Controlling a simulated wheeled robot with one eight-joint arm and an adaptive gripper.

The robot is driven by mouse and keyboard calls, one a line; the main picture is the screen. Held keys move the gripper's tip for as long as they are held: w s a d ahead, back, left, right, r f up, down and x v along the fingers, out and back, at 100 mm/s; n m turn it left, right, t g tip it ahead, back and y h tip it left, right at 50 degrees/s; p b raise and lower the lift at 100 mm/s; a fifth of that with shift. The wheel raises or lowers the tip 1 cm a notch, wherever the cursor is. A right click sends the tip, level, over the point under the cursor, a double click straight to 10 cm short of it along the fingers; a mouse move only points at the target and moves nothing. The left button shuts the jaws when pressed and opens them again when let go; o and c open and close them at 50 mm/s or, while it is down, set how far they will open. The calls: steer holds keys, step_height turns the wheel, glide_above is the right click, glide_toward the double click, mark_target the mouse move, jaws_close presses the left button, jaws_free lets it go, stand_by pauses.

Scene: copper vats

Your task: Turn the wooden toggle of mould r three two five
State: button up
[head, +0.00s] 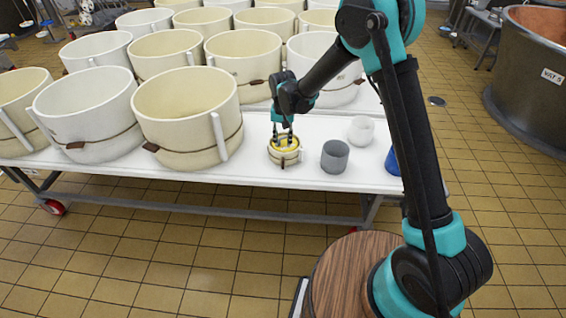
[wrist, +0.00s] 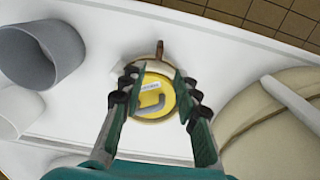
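A small round cream mould (head: 284,158) with a yellow top stands near the front edge of the white table. In the wrist view its yellow top (wrist: 155,92) bears a white label, too small to read, and a grey curved mark. A brown wooden toggle (wrist: 160,48) sticks out from its rim on the far side in that view. My gripper (head: 284,136) points down over the small mould. In the wrist view my gripper (wrist: 158,84) is open, one finger on each side of the yellow top. I cannot tell whether the fingers touch the mould.
A grey cup (head: 335,157) stands right of the mould, with a white cup (head: 361,131) behind it. A blue object (head: 392,161) is partly hidden by my arm. Large cream mould (head: 188,112) and several others crowd the white table (head: 240,175) at left and behind.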

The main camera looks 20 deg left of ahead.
mark_target(283, 159)
step_height(283, 159, down, 12)
steer(key=shift+f, duration=0.1)
steer(key=shift+c, duration=0.2)
jaws_close()
